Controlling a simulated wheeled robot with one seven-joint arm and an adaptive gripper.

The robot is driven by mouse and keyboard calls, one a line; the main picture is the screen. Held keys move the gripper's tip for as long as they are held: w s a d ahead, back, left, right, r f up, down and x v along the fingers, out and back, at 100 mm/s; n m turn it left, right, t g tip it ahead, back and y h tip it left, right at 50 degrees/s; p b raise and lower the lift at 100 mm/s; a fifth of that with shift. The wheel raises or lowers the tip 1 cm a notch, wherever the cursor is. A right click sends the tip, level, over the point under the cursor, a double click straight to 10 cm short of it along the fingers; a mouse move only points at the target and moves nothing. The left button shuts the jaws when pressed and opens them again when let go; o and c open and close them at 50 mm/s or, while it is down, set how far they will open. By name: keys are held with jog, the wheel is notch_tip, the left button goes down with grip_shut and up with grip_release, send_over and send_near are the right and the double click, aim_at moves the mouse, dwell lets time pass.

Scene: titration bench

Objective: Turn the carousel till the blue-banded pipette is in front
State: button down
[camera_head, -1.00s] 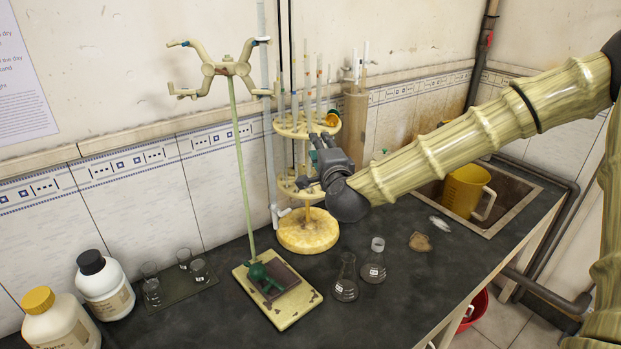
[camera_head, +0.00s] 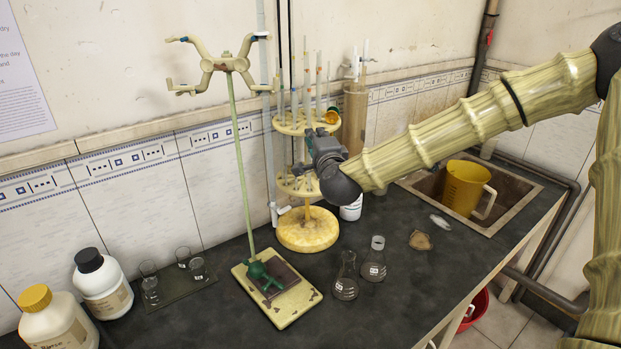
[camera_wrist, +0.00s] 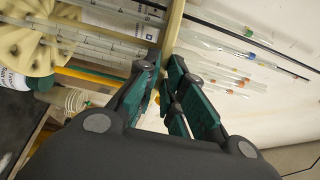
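The carousel is a yellowed pipette stand with a round base (camera_head: 308,231) and two notched discs, the upper disc (camera_head: 287,127) and the lower disc (camera_head: 298,190). Several pipettes (camera_head: 318,85) stand upright in it. My gripper (camera_head: 314,150) is at the carousel's right front, between disc levels. Contact is unclear.
A clamp stand (camera_head: 240,150) rises left of the carousel. Two flasks (camera_head: 346,280) stand in front, and a white container (camera_head: 351,208) stands behind my arm. A yellow jug (camera_head: 465,187) sits in the sink at right. Bottles (camera_head: 102,285) and small glasses are at left.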

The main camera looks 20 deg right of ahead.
aim_at(334, 131)
jog(key=shift+d, duration=0.1)
jog(key=shift+d+n+y+b, duration=0.55)
jog(key=shift+d+n+y, duration=0.3)
jog(key=shift+y, duration=0.35)
jog(key=shift+d, duration=0.1)
jog(key=shift+w+d+n+y+b, duration=0.25)
jog(key=shift+d+n+y+b, duration=0.65)
jog(key=shift+y, duration=0.5)
jog(key=shift+d, duration=0.1)
jog(key=shift+w+d+f+n+g+y+b, duration=0.1)
jog(key=shift+w+d+n+g+y+b, duration=0.3)
jog(key=shift+y+b, duration=0.5)
jog(key=shift+d+n+y+b, duration=0.3)
jog(key=shift+d+n+b, duration=0.1)
jog(key=shift+b, duration=0.15)
jog(key=shift+w+d+f+n+g+y+b, duration=0.1)
jog(key=shift+w+d+n+g+y+b, duration=0.3)
jog(key=shift+b, duration=1)
jog(key=shift+w+d+n+g+y+b, duration=0.1)
jog(key=shift+d+n+g+y+b, duration=0.15)
jog(key=shift+y+b, duration=0.75)
